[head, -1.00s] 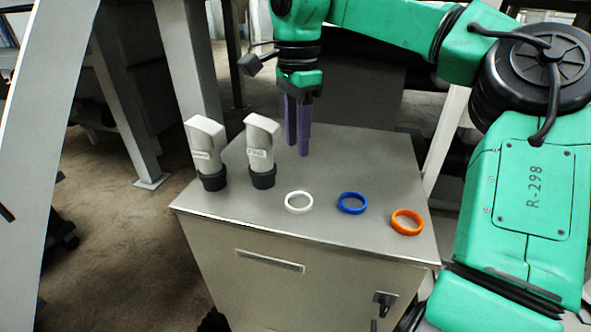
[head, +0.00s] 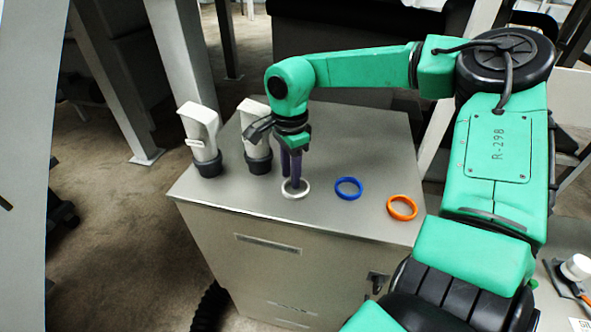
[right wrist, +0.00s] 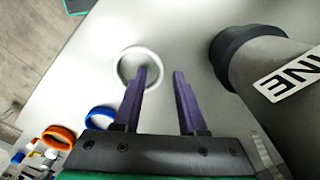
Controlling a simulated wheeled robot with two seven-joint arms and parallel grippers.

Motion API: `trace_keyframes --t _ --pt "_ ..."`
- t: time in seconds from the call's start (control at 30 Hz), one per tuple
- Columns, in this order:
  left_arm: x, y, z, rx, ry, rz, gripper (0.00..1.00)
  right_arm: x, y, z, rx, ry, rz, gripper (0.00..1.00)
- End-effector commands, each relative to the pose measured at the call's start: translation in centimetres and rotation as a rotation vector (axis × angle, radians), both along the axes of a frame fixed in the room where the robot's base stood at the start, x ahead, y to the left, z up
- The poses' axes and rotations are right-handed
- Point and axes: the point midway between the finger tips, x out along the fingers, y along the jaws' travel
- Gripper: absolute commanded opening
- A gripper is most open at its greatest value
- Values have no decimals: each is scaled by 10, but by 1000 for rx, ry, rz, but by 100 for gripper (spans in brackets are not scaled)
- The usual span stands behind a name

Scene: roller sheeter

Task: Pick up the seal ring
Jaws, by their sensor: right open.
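Three seal rings lie flat on the metal cabinet top: a white ring (head: 295,197), a blue ring (head: 349,197) and an orange ring (head: 402,217). My right gripper (head: 291,177) points down at the white ring, its two purple fingers apart and empty. In the head view one fingertip overlaps the white ring. In the right wrist view the white ring (right wrist: 119,68) is beside the open fingers (right wrist: 160,72), with the left fingertip overlapping its right rim. I cannot tell whether the fingertip touches it. My left gripper is out of view.
Two grey-white nozzle-like parts with black bases, one on the left (head: 200,125) and one close behind the gripper (head: 254,108), stand on the cabinet top (head: 350,135). The latter's label partly shows in the right wrist view. The back right of the top is clear.

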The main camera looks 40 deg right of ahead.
Motion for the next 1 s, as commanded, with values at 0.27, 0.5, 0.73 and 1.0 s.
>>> trace_keyframes --t 0.27,0.5,0.73,1.0 --pt "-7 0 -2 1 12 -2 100 0 0 -1 0 -1 0 3" --pt "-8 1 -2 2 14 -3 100 0 0 -1 0 -1 0 0" --pt "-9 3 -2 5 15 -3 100 0 0 0 0 -1 0 0" --pt "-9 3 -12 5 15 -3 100 1 0 27 -1 -7 0 0"
